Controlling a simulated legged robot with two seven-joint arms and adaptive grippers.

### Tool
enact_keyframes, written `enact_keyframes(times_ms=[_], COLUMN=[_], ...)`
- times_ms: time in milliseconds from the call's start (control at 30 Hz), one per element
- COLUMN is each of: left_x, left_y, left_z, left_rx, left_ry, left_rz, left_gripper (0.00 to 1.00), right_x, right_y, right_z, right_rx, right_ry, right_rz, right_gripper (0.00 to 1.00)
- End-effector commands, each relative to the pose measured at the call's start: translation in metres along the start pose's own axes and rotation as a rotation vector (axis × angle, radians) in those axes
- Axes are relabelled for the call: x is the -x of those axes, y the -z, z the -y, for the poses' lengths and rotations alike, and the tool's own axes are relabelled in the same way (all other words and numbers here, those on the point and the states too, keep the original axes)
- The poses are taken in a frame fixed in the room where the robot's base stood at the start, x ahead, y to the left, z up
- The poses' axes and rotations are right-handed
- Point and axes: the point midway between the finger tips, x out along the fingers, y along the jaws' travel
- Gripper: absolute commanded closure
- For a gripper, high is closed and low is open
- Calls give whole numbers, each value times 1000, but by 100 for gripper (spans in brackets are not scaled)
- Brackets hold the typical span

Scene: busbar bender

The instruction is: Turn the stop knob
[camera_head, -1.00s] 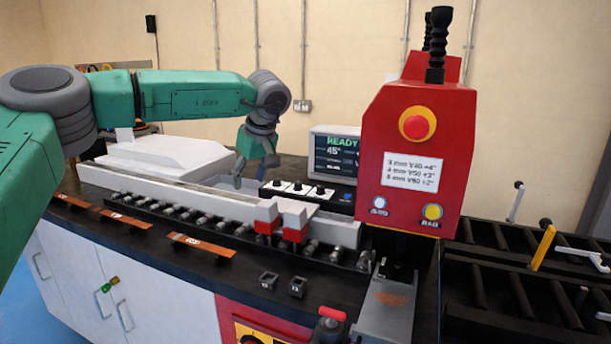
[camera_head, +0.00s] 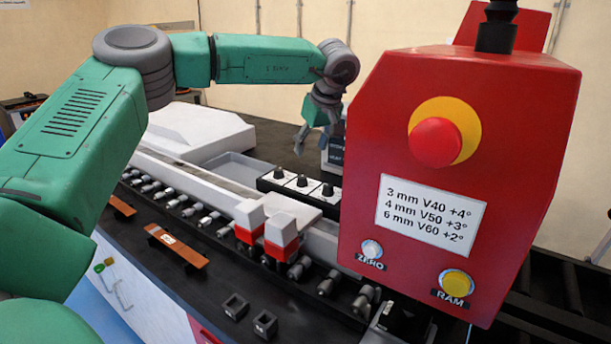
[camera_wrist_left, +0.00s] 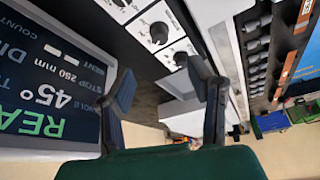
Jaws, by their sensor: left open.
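Several black knobs on white plates sit in a row on a dark control box (camera_head: 262,184) behind the bender's rail. I cannot tell which is the stop knob; their labels are unreadable. The nearest-right knob (camera_head: 327,190) and the middle knob (camera_head: 302,181) stand upright in the head view. Knobs also show at the top of the left wrist view, one of them (camera_wrist_left: 160,33) nearly between my fingers' lines. My left gripper (camera_head: 309,138) is open and empty, above and behind the box, apart from the knobs; its spread fingers fill the wrist view (camera_wrist_left: 165,86). My right gripper is not in view.
A display (camera_wrist_left: 50,90) reading READY, 45° and STOP 250 mm stands close to the left gripper. A red machine head (camera_head: 470,110) with an emergency button (camera_head: 435,142) blocks the right side. Red-and-white blocks (camera_head: 282,236) stand in front.

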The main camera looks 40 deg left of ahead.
Motion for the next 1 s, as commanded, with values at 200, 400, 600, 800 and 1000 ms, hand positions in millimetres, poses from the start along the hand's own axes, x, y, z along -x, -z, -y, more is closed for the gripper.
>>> enact_keyframes(times_ms=[200,400,600,800,1000], left_x=[-53,-94,-113,-115,-114], left_y=[3,6,5,1,1], left_z=[1,3,2,0,0], left_rx=[0,0,0,-1,-1], left_ry=[5,4,1,0,1], left_rz=[4,7,5,1,0], left_gripper=[53,53,53,53,64], right_x=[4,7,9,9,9], right_y=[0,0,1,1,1], right_z=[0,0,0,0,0], right_rx=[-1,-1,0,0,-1], right_ry=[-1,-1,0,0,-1], right_rz=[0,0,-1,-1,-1], right_gripper=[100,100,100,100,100])
